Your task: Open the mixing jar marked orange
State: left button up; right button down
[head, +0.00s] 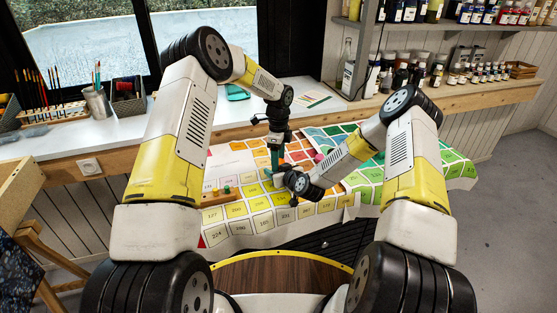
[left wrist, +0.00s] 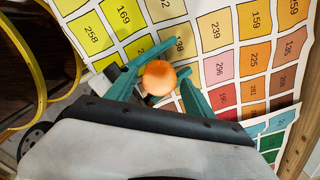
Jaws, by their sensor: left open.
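An orange round top (left wrist: 159,77), seemingly the orange-marked jar's lid or knob, shows in the left wrist view between the spread teal fingers of my left gripper (left wrist: 158,70). Whether either finger touches it cannot be told. The jar body below it is hidden. In the head view my left gripper (head: 275,160) points down over the chart-covered table, and the jar is hidden behind the arms. My right wrist reaches in from the right, its end (head: 283,176) close beside the left fingers. The right fingers are too small and covered to read.
Numbered colour charts (head: 262,222) cover the table. A small wooden rack (head: 216,198) with coloured knobs sits left of the grippers. A pink round top (head: 318,158) shows behind my right arm.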

pick_arm(q)
notch_tip(320, 180, up, 4)
jog(key=shift+r, duration=0.2)
pick_arm(e)
jog(key=c, duration=0.6)
grip_release()
